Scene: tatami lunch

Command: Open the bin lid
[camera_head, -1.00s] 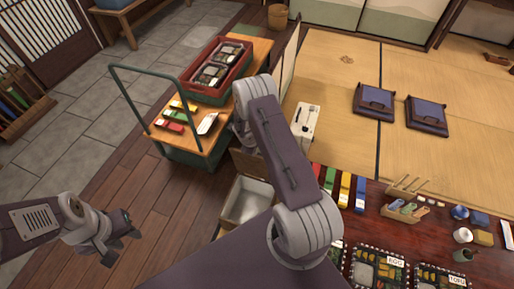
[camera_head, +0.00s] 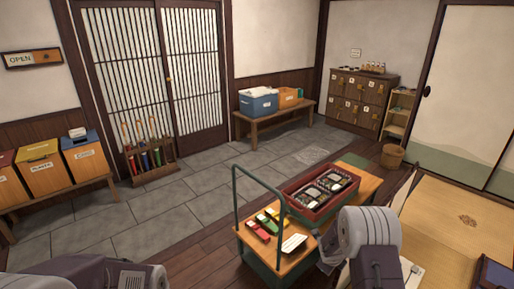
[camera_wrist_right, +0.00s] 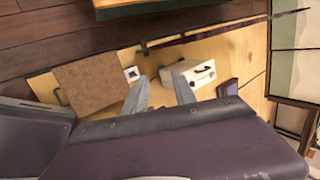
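Three bins stand on a low bench at the left of the head view: a red one (camera_head: 10,180), a yellow one (camera_head: 45,175) and a blue one (camera_head: 88,158). Their lids look shut, and a small white object (camera_head: 77,132) rests on the blue lid. The red bin is cut off by the picture edge. My left forearm shows at the bottom left; its gripper is out of view. My right gripper (camera_wrist_right: 160,92) is open and empty in the right wrist view, above the tatami, far from the bins.
A trolley (camera_head: 265,268) with a red crate (camera_head: 296,206) stands at the lower middle. A rack (camera_head: 152,172) and a bench (camera_head: 262,124) line the back. Stone floor (camera_head: 140,218) is clear before the bins. A brown square panel (camera_wrist_right: 93,83) and white box (camera_wrist_right: 200,73) lie near my right gripper.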

